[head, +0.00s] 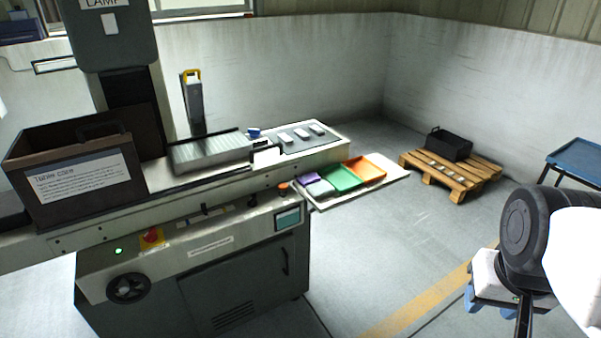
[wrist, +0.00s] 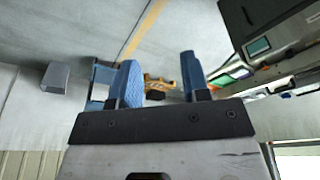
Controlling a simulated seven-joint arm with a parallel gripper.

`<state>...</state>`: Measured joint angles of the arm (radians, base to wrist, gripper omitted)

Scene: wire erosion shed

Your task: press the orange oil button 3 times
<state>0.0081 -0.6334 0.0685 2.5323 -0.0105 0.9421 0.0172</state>
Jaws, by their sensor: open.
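The orange button (head: 283,187) is a small round cap at the right end of the machine's front, just above the small screen (head: 288,218). The screen also shows at the upper right of the wrist view (wrist: 258,47). My gripper (head: 498,302) is at the lower right of the head view, well to the right of the machine and apart from the button. In the wrist view its two blue fingers (wrist: 159,64) stand wide apart with nothing between them. My arm hides part of the gripper in the head view.
A red knob on a yellow plate (head: 151,237), a green light (head: 118,250) and a black handwheel (head: 128,288) are on the machine's left front. Colored trays (head: 343,178), a pallet (head: 478,178) and a blue table (head: 577,158) stand beyond. Open floor lies between my gripper and the machine.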

